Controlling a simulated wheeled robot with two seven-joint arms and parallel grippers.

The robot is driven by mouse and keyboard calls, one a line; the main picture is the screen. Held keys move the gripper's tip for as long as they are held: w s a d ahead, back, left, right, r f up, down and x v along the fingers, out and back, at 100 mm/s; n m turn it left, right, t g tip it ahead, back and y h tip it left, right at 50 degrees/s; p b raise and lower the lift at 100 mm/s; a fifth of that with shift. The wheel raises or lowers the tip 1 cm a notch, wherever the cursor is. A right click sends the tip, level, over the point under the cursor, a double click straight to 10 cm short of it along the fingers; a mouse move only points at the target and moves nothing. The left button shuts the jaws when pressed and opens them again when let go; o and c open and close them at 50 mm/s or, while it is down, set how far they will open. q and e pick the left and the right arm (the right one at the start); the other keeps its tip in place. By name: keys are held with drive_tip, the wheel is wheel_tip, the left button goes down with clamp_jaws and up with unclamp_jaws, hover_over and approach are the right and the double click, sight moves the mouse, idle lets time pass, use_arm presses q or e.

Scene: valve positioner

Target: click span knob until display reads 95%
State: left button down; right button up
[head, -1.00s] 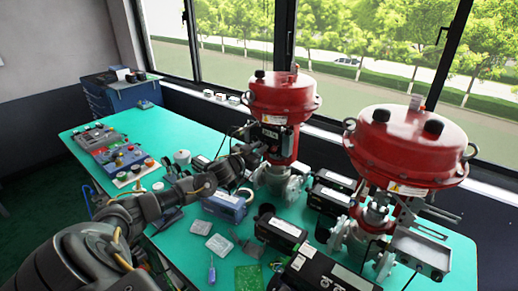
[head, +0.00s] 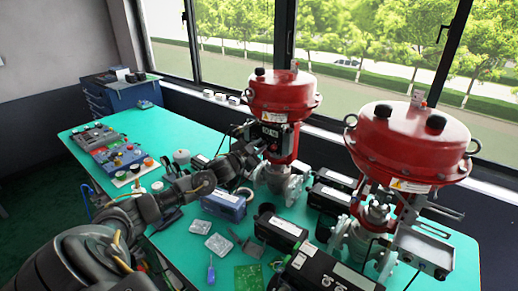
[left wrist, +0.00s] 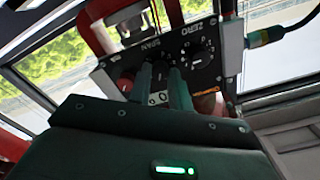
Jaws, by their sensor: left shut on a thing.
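The positioner is a dark box on the left red valve, and its face (left wrist: 125,70) fills the upper middle of the left wrist view, tilted. The span knob (left wrist: 160,70) sits under the "SPAN" label, mostly hidden between my fingers. The zero knob (left wrist: 187,58) is beside it, under "ZERO". My left gripper (left wrist: 162,82) is shut on the span knob. In the head view my left gripper (head: 258,150) is at the front of the positioner. The display (head: 271,131) is above it, too small to read. My right gripper is not in view.
A second red valve (head: 408,150) stands at the right. Black and blue boxes, pipe parts and tools lie on the green table (head: 150,125). Button panels (head: 110,150) are at the left. A green-ended cable (left wrist: 270,35) leaves the positioner's right side.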

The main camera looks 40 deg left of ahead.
use_arm(q)
drive_tip(key=shift+m, duration=0.5)
drive_tip(key=c, duration=1.3)
unclamp_jaws()
drive_tip(key=shift+s+d+b, duration=0.1)
drive_tip(key=shift+s+b, duration=1.35)
drive_tip(key=shift+s, duration=4)
drive_tip(key=shift+d, duration=0.1)
